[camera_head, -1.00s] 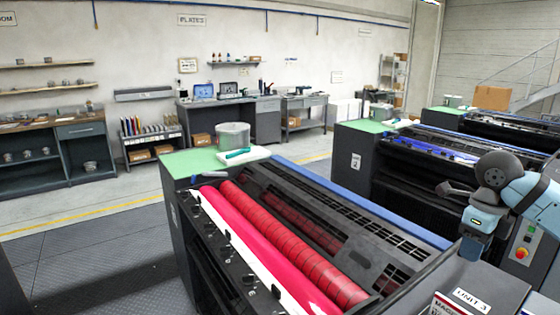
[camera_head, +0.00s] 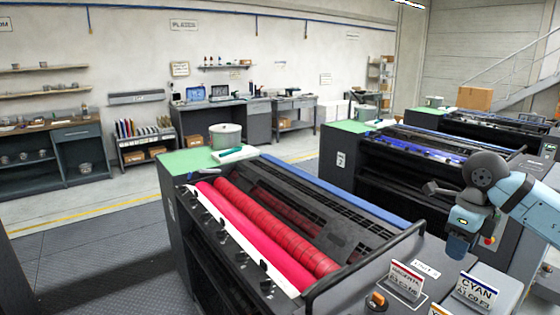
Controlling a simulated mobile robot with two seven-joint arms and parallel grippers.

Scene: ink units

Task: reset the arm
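My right arm comes in from the right edge, with pale blue links and a dark round joint. Its small grey gripper (camera_head: 434,188) shows at the left of that joint, in front of the second press. It is partly hidden by the arm, and its fingers are too small to tell open from shut. I see nothing held in it. My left gripper is not in view.
The nearest press has red rollers (camera_head: 275,226) and a black rail at its right end. A second press (camera_head: 385,180) is behind. Floor is clear at left.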

